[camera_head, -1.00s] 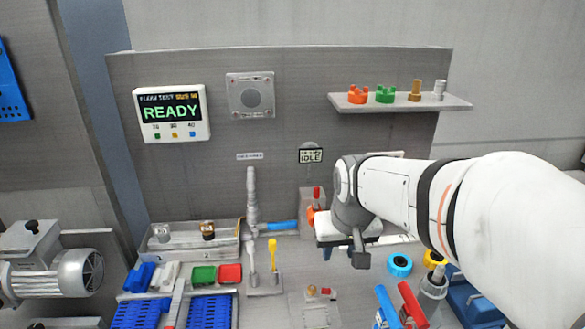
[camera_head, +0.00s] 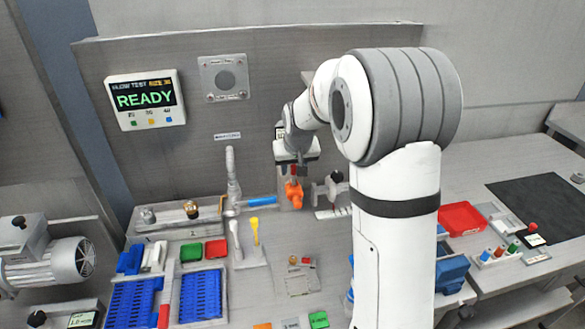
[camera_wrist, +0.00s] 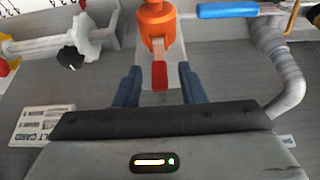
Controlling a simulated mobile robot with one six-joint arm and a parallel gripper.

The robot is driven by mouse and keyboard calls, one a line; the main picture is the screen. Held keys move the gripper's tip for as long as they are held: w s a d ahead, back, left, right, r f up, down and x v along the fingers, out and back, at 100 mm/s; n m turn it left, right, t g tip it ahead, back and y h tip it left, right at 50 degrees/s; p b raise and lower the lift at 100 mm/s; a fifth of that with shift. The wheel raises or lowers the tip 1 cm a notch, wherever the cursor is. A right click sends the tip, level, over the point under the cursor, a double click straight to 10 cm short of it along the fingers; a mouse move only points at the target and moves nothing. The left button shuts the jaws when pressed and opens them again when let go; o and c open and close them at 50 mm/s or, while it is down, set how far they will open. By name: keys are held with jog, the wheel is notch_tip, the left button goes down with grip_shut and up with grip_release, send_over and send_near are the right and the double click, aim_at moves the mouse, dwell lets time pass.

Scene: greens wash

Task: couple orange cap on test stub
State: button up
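An orange piece (camera_head: 294,192), which looks like the orange cap, stands below my gripper in the head view, against a grey block near the back panel. The wrist view shows it as a rounded orange body (camera_wrist: 156,30) with a red-tipped lever (camera_wrist: 160,75) pointing towards me. My gripper (camera_wrist: 159,82) is open. Its two dark blue fingers lie either side of the red tip, with gaps visible. My gripper (camera_head: 296,165) also shows just above the orange piece in the head view. The test stub cannot be made out clearly; I cannot tell whether the cap is seated on it.
A grey upright pipe (camera_head: 232,175) with a blue handle (camera_head: 262,201) stands left of the orange piece. A grey fitting with a black knob (camera_head: 336,177) stands to its right. Blue racks (camera_head: 201,295) lie front left. My arm hides the shelf area.

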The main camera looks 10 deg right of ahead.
jog(key=shift+x, duration=0.9)
jog(key=shift+c, duration=0.4)
grip_shut()
